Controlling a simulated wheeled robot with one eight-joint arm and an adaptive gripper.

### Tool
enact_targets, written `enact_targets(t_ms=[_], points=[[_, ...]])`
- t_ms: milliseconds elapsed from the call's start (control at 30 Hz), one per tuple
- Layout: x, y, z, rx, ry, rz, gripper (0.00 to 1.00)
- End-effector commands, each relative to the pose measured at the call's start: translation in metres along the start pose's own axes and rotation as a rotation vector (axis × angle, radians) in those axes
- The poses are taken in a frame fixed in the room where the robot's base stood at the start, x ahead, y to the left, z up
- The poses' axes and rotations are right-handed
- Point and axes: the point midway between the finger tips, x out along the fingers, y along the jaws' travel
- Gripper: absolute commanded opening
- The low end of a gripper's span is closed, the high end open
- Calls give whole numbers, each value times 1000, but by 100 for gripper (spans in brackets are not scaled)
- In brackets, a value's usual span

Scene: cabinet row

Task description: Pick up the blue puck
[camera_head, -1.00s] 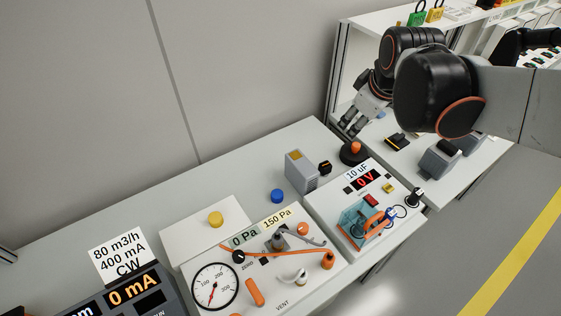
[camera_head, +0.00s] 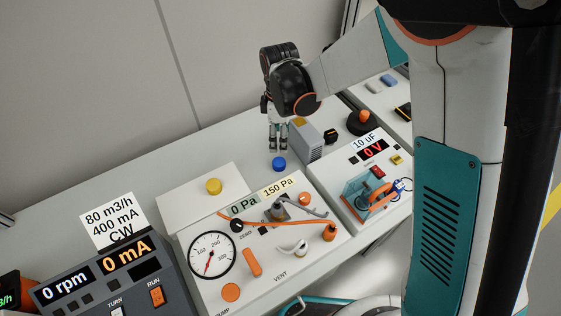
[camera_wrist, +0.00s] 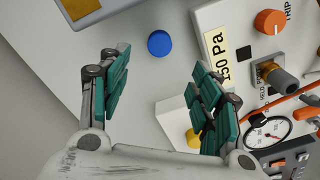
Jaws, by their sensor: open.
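The blue puck (camera_head: 279,164) lies flat on the grey bench top, beside a grey box and behind the pressure panel. In the wrist view the blue puck (camera_wrist: 160,43) is at the top centre, beyond the fingertips and roughly between their lines. My gripper (camera_head: 278,148) points down, just behind and above the puck in the head view. In the wrist view my gripper (camera_wrist: 160,85) has its teal-padded fingers wide apart with nothing between them.
A grey box (camera_head: 306,141) stands close right of the puck. The pressure panel (camera_head: 215,285) with a gauge and levers is in front. A yellow puck (camera_head: 213,186) sits on a white block (camera_head: 180,222) to the left. The bench behind is clear.

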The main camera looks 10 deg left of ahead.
Motion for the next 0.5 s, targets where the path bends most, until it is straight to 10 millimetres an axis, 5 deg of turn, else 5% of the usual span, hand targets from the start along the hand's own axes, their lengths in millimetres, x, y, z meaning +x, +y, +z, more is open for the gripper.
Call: enact_targets(t_ms=[300, 500], points=[[60, 1, 0, 1, 1, 2, 58], [76, 1, 0, 2, 1, 2, 58]])
